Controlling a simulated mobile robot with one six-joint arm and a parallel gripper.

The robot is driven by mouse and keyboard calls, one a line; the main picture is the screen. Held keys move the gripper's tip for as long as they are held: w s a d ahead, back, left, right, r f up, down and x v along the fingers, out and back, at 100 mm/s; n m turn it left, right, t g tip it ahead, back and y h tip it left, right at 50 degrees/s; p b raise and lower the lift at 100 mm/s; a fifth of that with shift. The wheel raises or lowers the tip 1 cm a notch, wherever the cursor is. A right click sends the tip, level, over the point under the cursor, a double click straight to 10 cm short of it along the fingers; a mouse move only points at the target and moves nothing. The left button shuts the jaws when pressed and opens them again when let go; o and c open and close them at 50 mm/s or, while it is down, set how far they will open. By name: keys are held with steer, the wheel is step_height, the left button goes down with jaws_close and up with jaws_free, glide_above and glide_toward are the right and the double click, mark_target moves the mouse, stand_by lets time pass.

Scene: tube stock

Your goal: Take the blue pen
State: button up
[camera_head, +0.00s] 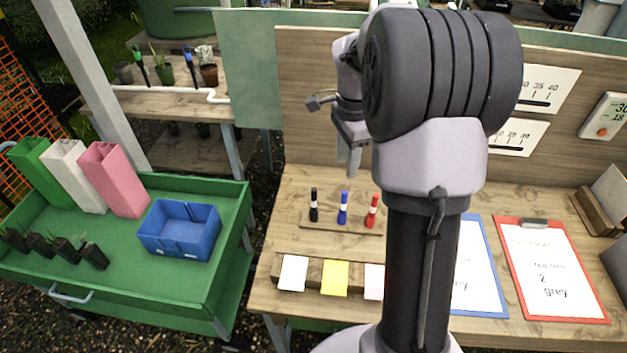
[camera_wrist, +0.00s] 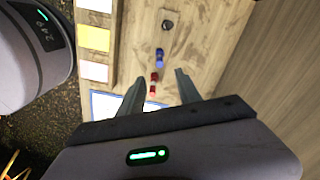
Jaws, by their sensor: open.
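The blue pen (camera_head: 343,208) stands upright in a low wooden holder (camera_head: 325,224) on the workbench, between a black pen (camera_head: 314,205) and a red pen (camera_head: 372,211). In the wrist view the blue pen (camera_wrist: 159,56) shows from above, just beyond my fingertips, with the red pen (camera_wrist: 153,84) appearing between the fingers and the black pen (camera_wrist: 168,25) farther off. My gripper (camera_head: 349,162) is above and behind the pen row, pointing down. In the wrist view my gripper (camera_wrist: 160,82) is open with nothing held.
White, yellow and pink cards (camera_head: 335,279) stand along the bench's front. Blue and red clipboards (camera_head: 551,268) lie to the right. A wooden back panel (camera_head: 310,100) rises behind the pens. A green cart (camera_head: 110,270) with a blue bin (camera_head: 180,246) stands left.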

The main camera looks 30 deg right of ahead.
mark_target(344, 201)
step_height(344, 201, down, 10)
steer(key=b, duration=0.3)
steer(key=shift+s+d+f, duration=0.1)
steer(key=shift+s+d, duration=0.05)
step_height(344, 201, down, 5)
steer(key=b, duration=0.3)
steer(key=shift+f, duration=0.1)
jaws_close()
